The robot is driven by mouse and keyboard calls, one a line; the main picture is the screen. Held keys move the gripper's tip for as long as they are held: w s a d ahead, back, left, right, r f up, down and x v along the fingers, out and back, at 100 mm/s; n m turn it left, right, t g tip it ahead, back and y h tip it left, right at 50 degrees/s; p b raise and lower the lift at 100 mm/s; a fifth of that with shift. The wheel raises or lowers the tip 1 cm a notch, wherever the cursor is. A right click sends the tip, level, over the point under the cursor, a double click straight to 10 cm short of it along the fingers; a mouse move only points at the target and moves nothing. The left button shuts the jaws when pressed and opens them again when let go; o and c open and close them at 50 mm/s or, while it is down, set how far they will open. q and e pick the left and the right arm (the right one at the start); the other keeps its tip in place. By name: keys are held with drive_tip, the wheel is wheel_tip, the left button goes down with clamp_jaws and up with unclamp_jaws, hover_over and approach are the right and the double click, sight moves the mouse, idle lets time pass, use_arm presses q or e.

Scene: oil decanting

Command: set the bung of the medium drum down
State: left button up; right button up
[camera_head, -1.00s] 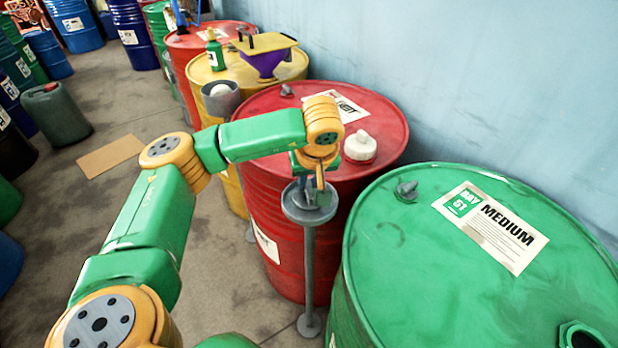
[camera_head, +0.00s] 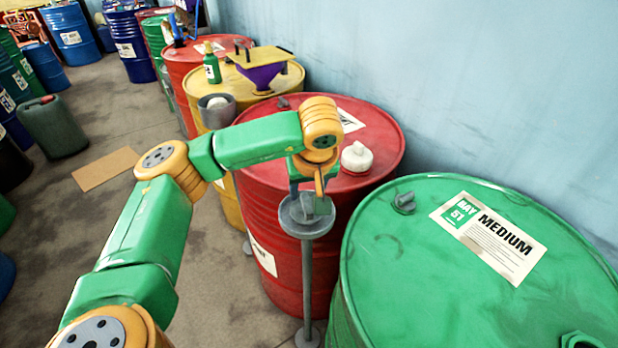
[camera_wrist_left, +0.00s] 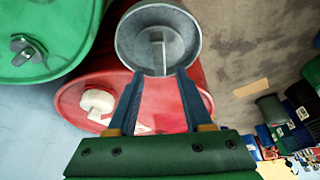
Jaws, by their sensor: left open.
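The medium drum (camera_head: 400,270) is the big green one at right, labelled MEDIUM. Its open bung hole (camera_head: 582,341) is at the lower right edge of the view. A grey bung with an upright tab (camera_head: 318,206) sits in the round grey dish (camera_head: 290,222) on a thin stand, between the red and green drums. In the left wrist view the bung (camera_wrist_left: 157,52) lies in the dish (camera_wrist_left: 130,40), just beyond my fingertips. My left gripper (camera_wrist_left: 158,74) is open and empty, and shows over the dish in the head view (camera_head: 306,190). My right gripper is not in view.
A red drum (camera_head: 270,185) with a white cap (camera_head: 357,157) stands behind the dish. A grey plug (camera_head: 404,203) sits on the green lid. A yellow drum with a purple funnel (camera_head: 262,78) is farther back. The floor at left has a cardboard sheet (camera_head: 106,169).

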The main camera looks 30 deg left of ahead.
sight(311, 222)
use_arm(q)
drive_tip(key=p+v, duration=0.1)
drive_tip(key=v, duration=0.8)
drive_tip(key=shift+s+r+p, duration=0.15)
drive_tip(key=shift+r+p, duration=0.05)
drive_tip(key=shift+p, duration=0.1)
drive_tip(key=shift+d, duration=0.1)
